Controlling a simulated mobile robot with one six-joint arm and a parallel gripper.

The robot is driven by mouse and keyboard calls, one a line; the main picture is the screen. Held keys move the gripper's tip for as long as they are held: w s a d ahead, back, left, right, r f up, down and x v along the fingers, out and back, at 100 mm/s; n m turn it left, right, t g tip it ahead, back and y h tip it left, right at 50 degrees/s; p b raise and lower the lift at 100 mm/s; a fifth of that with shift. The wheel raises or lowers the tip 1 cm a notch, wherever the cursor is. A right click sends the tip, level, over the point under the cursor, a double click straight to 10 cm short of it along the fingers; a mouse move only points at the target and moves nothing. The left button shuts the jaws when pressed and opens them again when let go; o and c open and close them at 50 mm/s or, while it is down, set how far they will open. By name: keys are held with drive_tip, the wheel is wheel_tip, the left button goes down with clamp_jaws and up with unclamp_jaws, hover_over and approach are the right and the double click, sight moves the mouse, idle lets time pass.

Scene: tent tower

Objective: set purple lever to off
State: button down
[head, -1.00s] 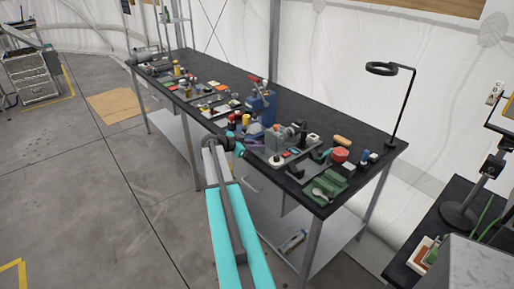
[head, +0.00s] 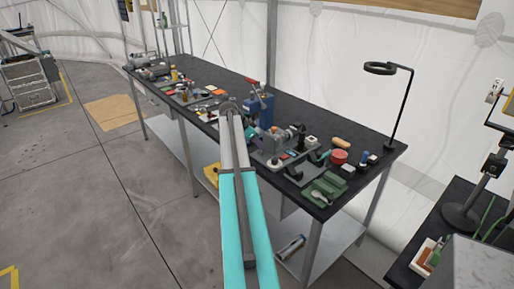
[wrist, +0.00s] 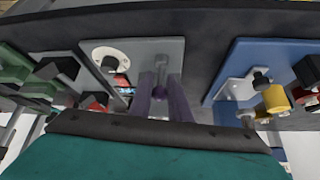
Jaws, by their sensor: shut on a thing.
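The fingertips and the grip itself are hidden behind the dark edge. In the head view my gripper (head: 251,134) is at the bench's front side. My arm hides the lever there, and I cannot tell its setting.
The black bench (head: 367,134) is crowded with fixtures. A blue press (head: 260,105) with a red handle stands behind my gripper, and a green tray (head: 325,190) lies at the near right corner. In the wrist view a blue plate (wrist: 238,62) is close on the right. A ring lamp (head: 382,69) stands behind.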

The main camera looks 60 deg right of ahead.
drive_tip(key=shift+w+d+y, duration=0.1)
drive_tip(key=shift+d+y, duration=0.25)
drive_tip(key=shift+y, duration=0.15)
drive_tip(key=shift+t, duration=0.3)
drive_tip(key=c, duration=2)
unclamp_jaws()
drive_tip(key=shift+o, duration=0.7)
drive_tip(key=shift+f+y, duration=0.1)
drive_tip(key=shift+y, duration=0.2)
drive_tip(key=shift+a, duration=0.1)
